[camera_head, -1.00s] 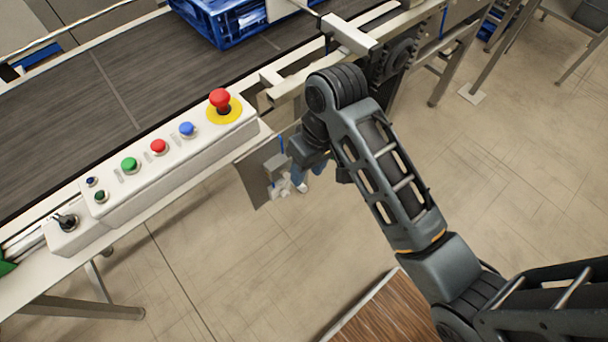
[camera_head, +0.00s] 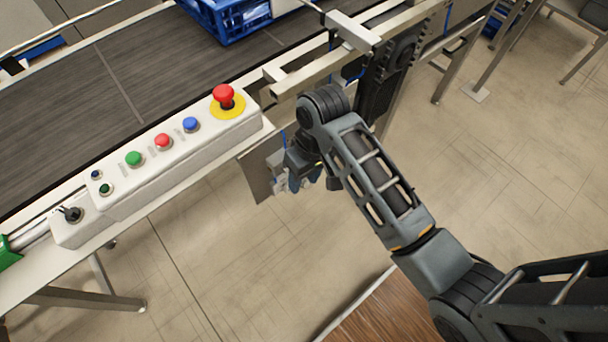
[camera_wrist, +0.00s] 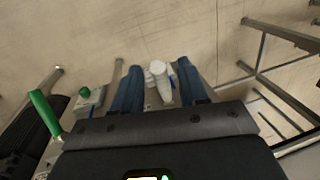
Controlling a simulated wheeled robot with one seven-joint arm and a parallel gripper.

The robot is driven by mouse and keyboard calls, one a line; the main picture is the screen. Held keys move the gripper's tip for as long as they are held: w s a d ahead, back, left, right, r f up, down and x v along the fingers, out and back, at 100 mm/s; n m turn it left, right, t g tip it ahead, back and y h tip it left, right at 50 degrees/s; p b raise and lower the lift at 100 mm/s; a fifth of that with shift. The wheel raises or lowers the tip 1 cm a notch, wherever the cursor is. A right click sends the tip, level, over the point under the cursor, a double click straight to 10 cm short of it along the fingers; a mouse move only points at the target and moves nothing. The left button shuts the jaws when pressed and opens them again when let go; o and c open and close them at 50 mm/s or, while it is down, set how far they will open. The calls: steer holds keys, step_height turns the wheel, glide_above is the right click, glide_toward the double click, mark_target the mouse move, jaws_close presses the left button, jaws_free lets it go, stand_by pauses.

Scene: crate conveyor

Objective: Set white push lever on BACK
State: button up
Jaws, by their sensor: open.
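The white push lever (camera_wrist: 160,76) shows in the wrist view as a pale, rounded shape between my two blue fingers. My gripper (camera_wrist: 160,66) is open, with one finger on each side of the lever; I cannot tell whether either touches it. In the head view my gripper (camera_head: 303,180) points down beside a grey metal plate (camera_head: 258,178) below the conveyor's edge. The lever is mostly hidden there behind my gripper, and its setting cannot be read.
A white control panel (camera_head: 150,172) with several coloured buttons and a red mushroom knob (camera_head: 224,95) lies along the conveyor (camera_head: 95,95). A blue crate (camera_head: 232,20) sits on the belt. A metal frame (camera_head: 340,62) stands close above my wrist. The floor in front is clear.

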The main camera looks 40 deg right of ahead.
steer(key=shift+c, duration=0.2)
jaws_close()
stand_by(0.4)
